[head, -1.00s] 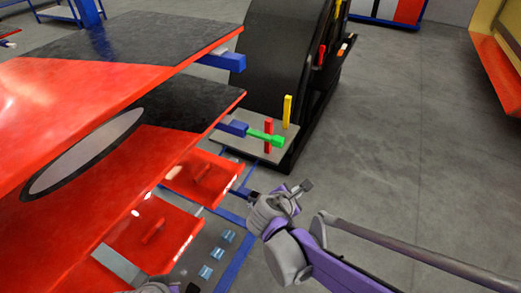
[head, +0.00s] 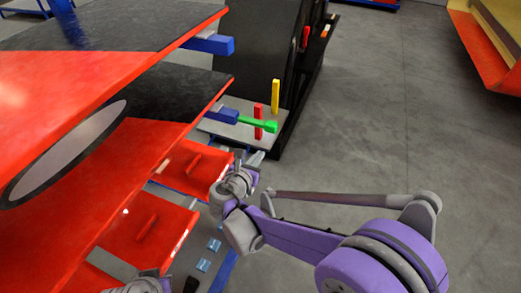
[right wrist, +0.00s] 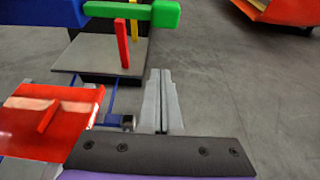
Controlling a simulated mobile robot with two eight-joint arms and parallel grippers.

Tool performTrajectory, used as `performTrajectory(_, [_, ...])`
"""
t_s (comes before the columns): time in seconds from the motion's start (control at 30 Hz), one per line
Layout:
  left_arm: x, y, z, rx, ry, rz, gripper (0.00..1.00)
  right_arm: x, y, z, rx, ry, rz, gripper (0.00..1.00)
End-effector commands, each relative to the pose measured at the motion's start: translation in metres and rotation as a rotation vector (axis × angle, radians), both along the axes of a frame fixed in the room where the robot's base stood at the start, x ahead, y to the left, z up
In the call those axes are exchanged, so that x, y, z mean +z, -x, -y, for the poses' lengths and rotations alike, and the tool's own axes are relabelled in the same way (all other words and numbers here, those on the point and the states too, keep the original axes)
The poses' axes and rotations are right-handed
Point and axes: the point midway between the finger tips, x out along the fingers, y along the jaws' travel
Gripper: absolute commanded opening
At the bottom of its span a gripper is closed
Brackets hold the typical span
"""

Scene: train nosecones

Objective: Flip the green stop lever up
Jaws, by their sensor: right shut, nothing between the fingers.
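The green stop lever (head: 257,122) sticks out level to the right from a blue block, its thicker end free. In the right wrist view the lever (right wrist: 135,12) lies across the top, with its squared green end (right wrist: 166,13) to the right. My right gripper (head: 257,157) is below the lever's free end in the head view, apart from it. Its two fingers (right wrist: 161,75) are pressed together and empty, pointing toward the grey plate side. Only a grey part of my left arm shows at the head view's bottom edge; its fingers are out of sight.
A red upright bar (head: 258,120) and a yellow one (head: 275,98) stand by the lever above a grey plate (head: 228,129). Red panels with handles (head: 150,225) lie lower left. A large red and black nosecone (head: 150,120) fills the left. Open floor (head: 400,130) lies right.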

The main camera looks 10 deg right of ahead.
Motion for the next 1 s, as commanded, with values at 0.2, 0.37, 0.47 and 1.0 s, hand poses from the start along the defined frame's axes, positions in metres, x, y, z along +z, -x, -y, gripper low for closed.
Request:
performTrajectory(0.2, [0.000, 0.000, 0.000, 0.000, 0.000, 0.000, 0.00, -0.016, -0.036, 0.026, -0.003, -0.001, 0.001, 0.00])
performTrajectory(0.37, [0.000, 0.000, 0.000, 0.000, 0.000, 0.000, 0.00, -0.027, -0.063, 0.043, -0.003, -0.001, 0.000, 0.00])
performTrajectory(0.47, [0.005, -0.001, 0.000, 0.000, 0.000, 0.002, 0.00, -0.013, -0.066, 0.045, 0.000, -0.002, 0.001, 0.00])
performTrajectory(1.0, [0.011, -0.001, 0.000, 0.000, 0.000, 0.003, 0.00, 0.012, -0.065, 0.044, 0.001, -0.002, 0.000, 0.00])
